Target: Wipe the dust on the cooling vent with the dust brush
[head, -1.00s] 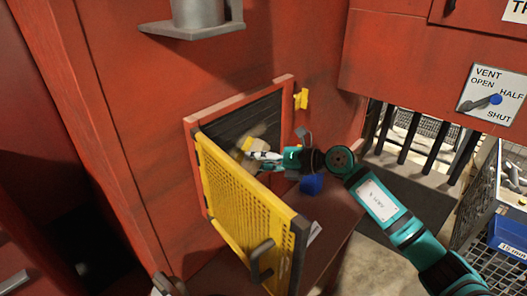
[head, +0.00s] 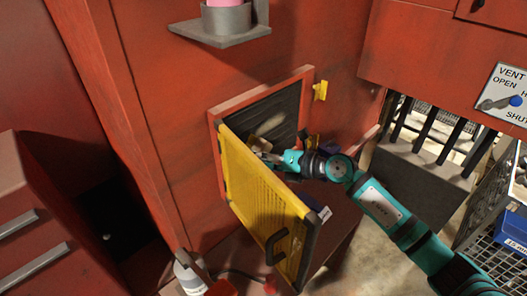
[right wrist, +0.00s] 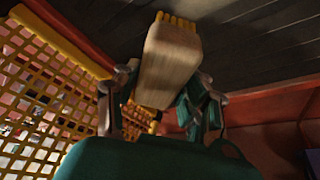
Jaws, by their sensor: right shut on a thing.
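The cooling vent (head: 285,103) is a recess of dark slats in a red frame, behind an open yellow mesh door (head: 262,200). A pale tan dust patch (head: 268,124) shows on the slats. My right gripper (head: 268,156) reaches into the opening behind the door's top edge. In the right wrist view it is shut on the dust brush (right wrist: 170,65), a pale wooden block with yellow bristles (right wrist: 178,20) pointing at the slats. I cannot tell whether the bristles touch them. In the head view the brush is mostly hidden. My left gripper is not in view.
A yellow latch (head: 320,91) sits on the frame's right side. A shelf (head: 222,34) with a grey pot is above. A white bottle (head: 188,277) stands below left. A vent lever sign (head: 505,97) and dark bars (head: 425,130) are at right.

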